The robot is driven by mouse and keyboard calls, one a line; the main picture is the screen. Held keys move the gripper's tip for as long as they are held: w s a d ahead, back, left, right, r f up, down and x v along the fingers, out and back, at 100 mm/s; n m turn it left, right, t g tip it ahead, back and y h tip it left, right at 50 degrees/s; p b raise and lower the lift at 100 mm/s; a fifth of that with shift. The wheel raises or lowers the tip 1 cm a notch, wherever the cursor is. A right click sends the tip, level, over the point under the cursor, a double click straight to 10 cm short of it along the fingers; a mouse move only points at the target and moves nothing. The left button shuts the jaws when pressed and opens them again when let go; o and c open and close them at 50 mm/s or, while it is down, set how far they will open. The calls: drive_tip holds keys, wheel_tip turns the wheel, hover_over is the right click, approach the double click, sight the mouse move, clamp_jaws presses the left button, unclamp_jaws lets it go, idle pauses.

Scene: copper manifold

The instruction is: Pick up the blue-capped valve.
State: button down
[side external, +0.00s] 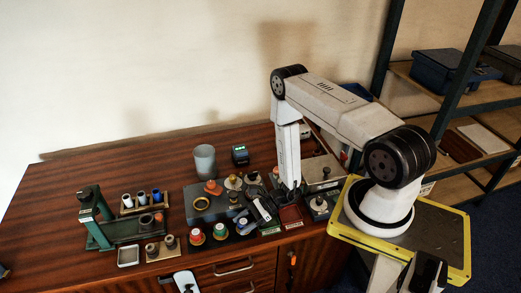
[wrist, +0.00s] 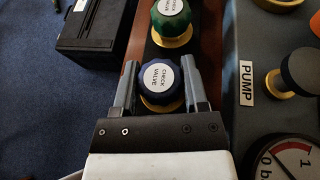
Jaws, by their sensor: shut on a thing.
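The blue-capped valve (wrist: 159,86) has a faceted cap with a white disc reading CHECK VALVE. In the wrist view it sits between the two grey fingers of my gripper (wrist: 160,75), which are shut on its cap from left and right. A brass-coloured base shows just below the cap. The side external view shows my gripper (side external: 254,214) low at the front of the table, its fingers small and dark there. The valve's contact with its rest is hidden.
A green-capped valve (wrist: 171,18) stands just beyond the blue one. To the right is a grey block with a PUMP label (wrist: 247,82), a black knob (wrist: 301,68) and a gauge (wrist: 292,160). A red-capped valve (side external: 196,236) stands left, near the table's front edge.

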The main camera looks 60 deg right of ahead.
drive_tip(key=shift+r, duration=0.15)
drive_tip(key=shift+r, duration=0.7)
drive_tip(key=s+r, duration=1.1)
drive_tip(key=s, duration=0.3)
drive_tip(key=shift+r, duration=0.15)
drive_tip(key=shift+a, duration=0.1)
